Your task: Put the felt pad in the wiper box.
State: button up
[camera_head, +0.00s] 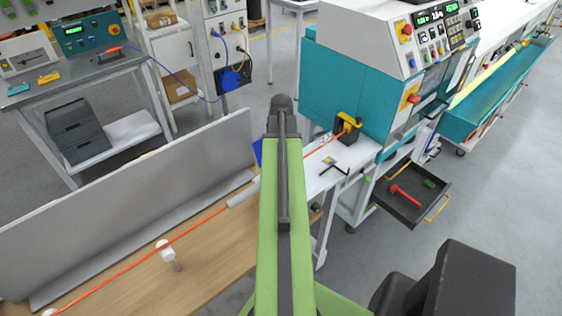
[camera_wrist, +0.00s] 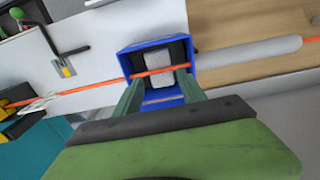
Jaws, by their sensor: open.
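The felt pad (camera_wrist: 159,54) is a pale grey block in the wrist view, within the outline of the blue wiper box (camera_wrist: 131,58). An orange cable (camera_wrist: 150,72) crosses over the pad's middle. I cannot tell whether the pad rests on the box floor. My gripper (camera_wrist: 158,79) is open, its two green fingers apart over the near part of the box, with the pad between and just beyond the tips. In the head view only a blue sliver of the box (camera_head: 258,151) shows left of my arm; my arm hides the gripper and pad.
The orange cable runs across the wooden bench (camera_head: 200,245) through a grey sleeve (camera_head: 243,193) to a black and yellow unit (camera_head: 346,128). A grey upright panel (camera_head: 130,195) stands along the bench. A black open drawer (camera_head: 412,205) juts out at right.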

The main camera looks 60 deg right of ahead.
notch_tip(320, 180, up, 7)
jog(key=p, duration=0.5)
jog(key=w+a+n, duration=0.2)
jog(key=w+a, duration=1.5)
jog(key=a, duration=0.5)
jog(key=w+a, duration=0.2)
jog(key=a, duration=1.2)
jog(key=w+a+n, duration=0.1)
jog(key=w+a, duration=0.1)
jog(key=a, duration=1.2)
jog(key=shift+w+n, duration=0.3)
jog(key=shift+w, duration=0.05)
